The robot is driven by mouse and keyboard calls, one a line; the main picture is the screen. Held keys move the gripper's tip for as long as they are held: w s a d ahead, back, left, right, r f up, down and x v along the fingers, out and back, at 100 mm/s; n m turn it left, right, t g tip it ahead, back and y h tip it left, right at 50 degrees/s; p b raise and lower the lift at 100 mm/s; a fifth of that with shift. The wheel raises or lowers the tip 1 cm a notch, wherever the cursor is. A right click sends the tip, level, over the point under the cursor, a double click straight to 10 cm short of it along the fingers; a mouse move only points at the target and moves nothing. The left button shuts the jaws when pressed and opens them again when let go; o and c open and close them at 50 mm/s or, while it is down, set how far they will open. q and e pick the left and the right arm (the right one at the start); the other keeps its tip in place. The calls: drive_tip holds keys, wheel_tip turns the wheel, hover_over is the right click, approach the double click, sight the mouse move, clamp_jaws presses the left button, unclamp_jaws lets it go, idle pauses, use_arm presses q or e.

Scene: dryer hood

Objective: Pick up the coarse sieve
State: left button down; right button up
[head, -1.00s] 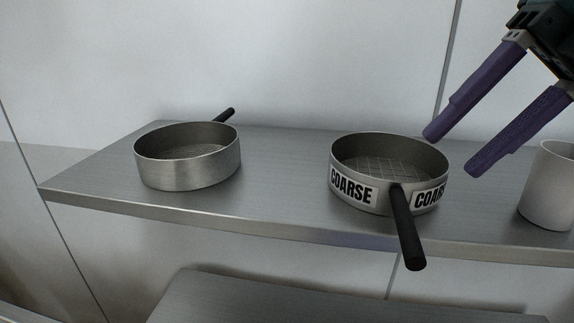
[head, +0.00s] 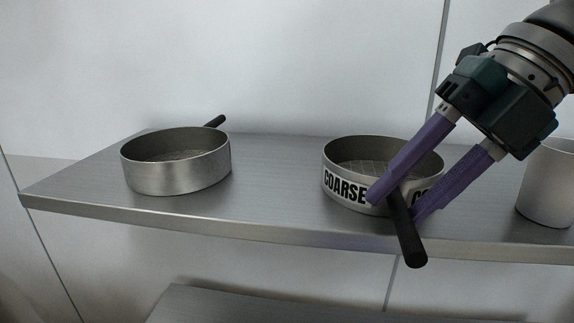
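The coarse sieve (head: 345,187) is a round metal pan with a mesh floor and "COARSE" labels on its wall. It stands on the shelf right of centre, its black handle (head: 409,240) pointing toward me past the shelf's front edge. My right gripper (head: 395,208) is open, with its two purple fingers on either side of the handle near where it joins the wall. The fingers cover part of the wall and labels. I cannot tell whether they touch the handle. My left gripper is not in view.
The metal shelf (head: 270,210) has a second, unlabelled round sieve (head: 178,172) at left, its black handle pointing back. A whitish cup (head: 548,190) stands at the right, close to my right gripper. The shelf between the sieves is clear. Another metal surface (head: 250,308) lies below.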

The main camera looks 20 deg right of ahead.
clamp_jaws()
idle(1.1)
